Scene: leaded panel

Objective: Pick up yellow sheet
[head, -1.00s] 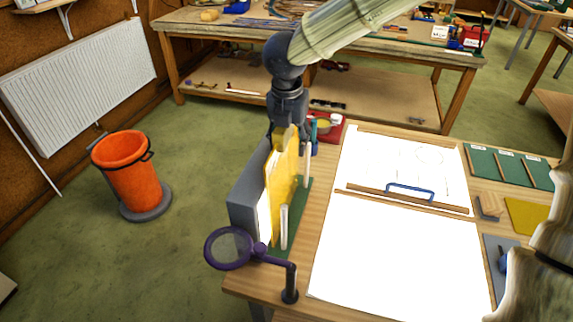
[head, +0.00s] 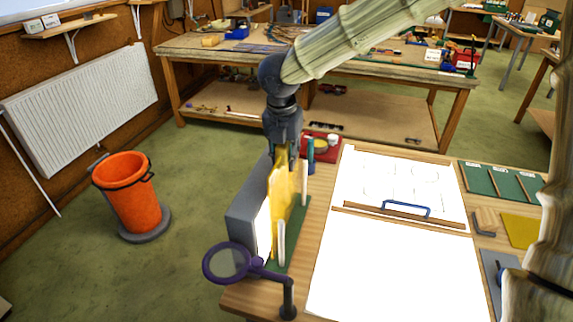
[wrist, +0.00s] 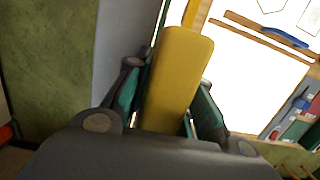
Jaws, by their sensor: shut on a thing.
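The yellow sheet (head: 284,200) stands upright in the rack at the left edge of the workbench, beside a grey panel (head: 248,210) and pale sheets. My gripper (head: 285,150) points down over the rack and is shut on the yellow sheet's upper part. In the wrist view the yellow sheet (wrist: 178,75) sits between the two fingers, and my gripper (wrist: 165,110) closes on it from both sides. The sheet's lower part is partly hidden by a pale upright post (head: 281,242). I cannot tell whether its bottom edge still touches the rack.
A purple-rimmed magnifier (head: 228,262) stands at the bench's front left corner. A red tray (head: 322,143) lies behind the rack. White drawing sheets (head: 395,265) cover the middle of the bench. An orange bucket (head: 130,195) stands on the floor at left.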

